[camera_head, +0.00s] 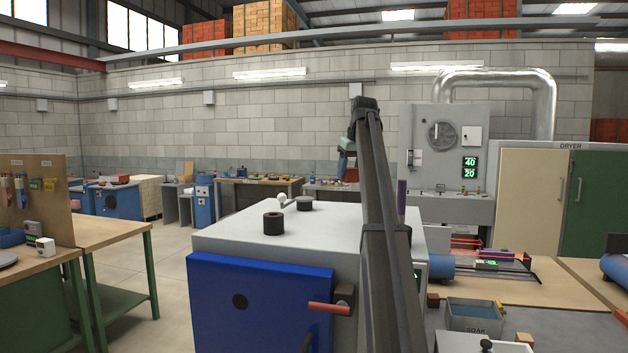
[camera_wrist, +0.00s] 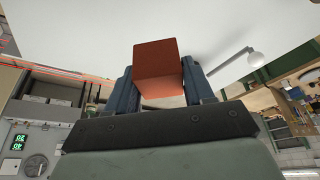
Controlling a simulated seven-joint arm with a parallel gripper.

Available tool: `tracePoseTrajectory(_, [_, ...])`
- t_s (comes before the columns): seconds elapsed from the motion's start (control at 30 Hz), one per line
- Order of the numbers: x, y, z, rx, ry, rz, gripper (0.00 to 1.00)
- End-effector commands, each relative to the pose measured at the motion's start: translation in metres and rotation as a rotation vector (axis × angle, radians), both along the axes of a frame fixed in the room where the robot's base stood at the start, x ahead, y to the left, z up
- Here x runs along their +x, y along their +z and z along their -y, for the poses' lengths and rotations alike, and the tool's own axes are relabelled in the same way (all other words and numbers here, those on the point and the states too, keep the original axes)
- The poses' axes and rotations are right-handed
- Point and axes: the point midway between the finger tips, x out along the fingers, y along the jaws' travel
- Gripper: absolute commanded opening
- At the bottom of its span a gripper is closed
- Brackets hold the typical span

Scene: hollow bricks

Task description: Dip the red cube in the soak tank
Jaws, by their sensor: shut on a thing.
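The red cube (camera_wrist: 158,62) is clamped between the two blue-grey fingers of my gripper (camera_wrist: 160,88) in the wrist view. In the head view my gripper (camera_head: 346,162) hangs beyond my arm, with a small part of the red cube (camera_head: 352,175) showing beside it. It is raised near the far side of the white-topped cabinet, well left of the soak tank. The soak tank (camera_head: 474,325) is a grey open box marked SOAK, with blue liquid inside, on the bench at lower right. My arm stands between gripper and tank in this view.
The blue-doored cabinet (camera_head: 300,238) fills the middle; black cylinders (camera_head: 273,223) and a white ball on a rod (camera_head: 282,198) stand on top. A blue cylinder (camera_head: 440,266) and a red-lit rig (camera_head: 492,258) lie behind the tank. A white box (camera_head: 510,346) is in front.

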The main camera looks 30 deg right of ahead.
Motion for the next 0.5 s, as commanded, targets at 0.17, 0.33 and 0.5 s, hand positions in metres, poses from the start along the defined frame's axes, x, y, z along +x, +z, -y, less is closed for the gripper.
tracePoseTrajectory(0.17, [-0.036,0.018,0.065,-0.002,-0.004,0.006,0.17])
tracePoseTrajectory(0.33, [-0.073,0.014,0.119,-0.004,0.002,0.009,0.17])
tracePoseTrajectory(0.5, [-0.099,-0.033,0.160,-0.004,0.016,0.007,0.17])
